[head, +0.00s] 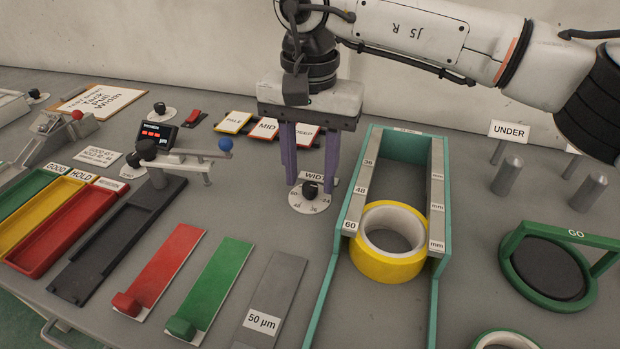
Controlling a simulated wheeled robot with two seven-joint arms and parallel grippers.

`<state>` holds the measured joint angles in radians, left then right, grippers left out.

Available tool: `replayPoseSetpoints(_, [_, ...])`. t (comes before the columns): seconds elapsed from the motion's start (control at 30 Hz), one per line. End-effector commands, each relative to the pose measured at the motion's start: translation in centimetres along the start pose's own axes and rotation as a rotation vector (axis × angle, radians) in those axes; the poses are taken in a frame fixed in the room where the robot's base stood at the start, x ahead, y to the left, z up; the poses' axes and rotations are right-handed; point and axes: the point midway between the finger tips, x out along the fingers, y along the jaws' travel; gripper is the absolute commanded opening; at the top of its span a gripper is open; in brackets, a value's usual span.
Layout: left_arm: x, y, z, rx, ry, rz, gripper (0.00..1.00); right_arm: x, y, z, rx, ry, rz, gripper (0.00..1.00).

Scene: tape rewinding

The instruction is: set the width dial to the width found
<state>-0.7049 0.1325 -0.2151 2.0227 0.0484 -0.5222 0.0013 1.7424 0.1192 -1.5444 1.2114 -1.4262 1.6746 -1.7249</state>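I cannot tell which number the knob points to. My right gripper (311,182) comes down from above with its purple fingers apart, one on each side of the sign, close to the dial. Nothing is between the fingertips that I can see them gripping. A yellow tape roll (386,267) sits in the green stepped width gauge (440,150), by the step marked 60. My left gripper is not in view.
Left of the dial are a small black display (157,136), a dark long tray (100,262) and colored bins. Red and green strips (213,280) lie in front. At right are grey posts (507,177) and a green GO ring (510,267).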

Motion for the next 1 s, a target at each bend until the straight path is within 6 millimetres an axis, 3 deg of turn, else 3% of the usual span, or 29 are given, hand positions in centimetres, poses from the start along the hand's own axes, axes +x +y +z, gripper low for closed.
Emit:
replayPoseSetpoints(0.2, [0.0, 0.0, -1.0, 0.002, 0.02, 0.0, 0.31, 1.7, 0.0, 0.0, 0.001, 0.001, 0.0, 0.38])
replayPoseSetpoints(0.47, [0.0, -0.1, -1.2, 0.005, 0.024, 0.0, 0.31, 1.8, 0.0, 0.0, 0.0, 0.001, 0.0, 0.38])
replayPoseSetpoints(0.7, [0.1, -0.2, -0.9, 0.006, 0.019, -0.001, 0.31, 1.8, 0.0, 0.0, 0.0, 0.001, 0.0, 0.0])
replayPoseSetpoints(1.0, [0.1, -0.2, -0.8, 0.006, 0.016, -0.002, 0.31, 1.7, 0.0, 0.0, 0.029, 0.001, 0.0, 0.0])
